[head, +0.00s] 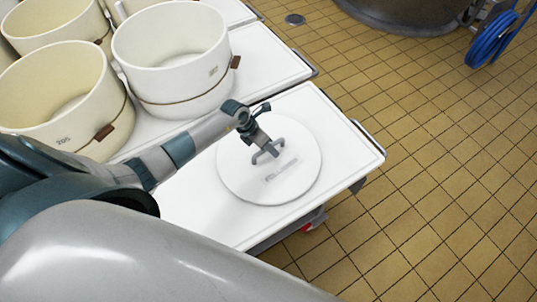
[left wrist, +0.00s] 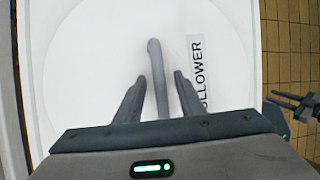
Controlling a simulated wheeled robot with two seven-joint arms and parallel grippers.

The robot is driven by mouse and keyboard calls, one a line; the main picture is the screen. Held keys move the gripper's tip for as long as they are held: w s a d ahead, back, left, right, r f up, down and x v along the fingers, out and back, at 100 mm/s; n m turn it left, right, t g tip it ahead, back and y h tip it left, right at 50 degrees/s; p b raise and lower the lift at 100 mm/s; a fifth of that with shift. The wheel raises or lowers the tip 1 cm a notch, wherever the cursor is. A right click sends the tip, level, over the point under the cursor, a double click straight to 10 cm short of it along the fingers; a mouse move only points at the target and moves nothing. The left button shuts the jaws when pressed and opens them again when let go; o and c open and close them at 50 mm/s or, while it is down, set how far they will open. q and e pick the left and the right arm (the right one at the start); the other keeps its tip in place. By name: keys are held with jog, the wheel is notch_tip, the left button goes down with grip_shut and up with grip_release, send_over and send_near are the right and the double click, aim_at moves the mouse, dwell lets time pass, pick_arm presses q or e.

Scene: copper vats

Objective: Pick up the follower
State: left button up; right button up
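The follower (head: 236,178) is a flat white disc lying on the white cart top, with a grey bar handle (head: 278,144) standing on it. A label reading FOLLOWER, partly hidden by a finger, lies beside the handle in the left wrist view, where the disc (left wrist: 90,60) fills most of the picture. My left gripper (head: 264,151) is over the disc at the handle. In the left wrist view its two fingers (left wrist: 159,80) are apart, one on each side of the handle (left wrist: 154,55), with gaps showing. A dark part, seemingly my right gripper (left wrist: 290,100), shows at the right.
The white cart top (head: 345,150) has a raised rim and a rail at its right end. White and cream round moulds (head: 170,50) stand behind and to the left, close to my left arm. Tiled floor (head: 440,190) is open to the right. A blue hose (head: 490,42) hangs at the upper right.

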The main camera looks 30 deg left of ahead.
dwell(0.3)
pick_arm(q)
grip_shut()
dwell(0.3)
dwell(0.9)
jog(key=shift+w+r, duration=0.1)
jog(key=shift+r, duration=0.05)
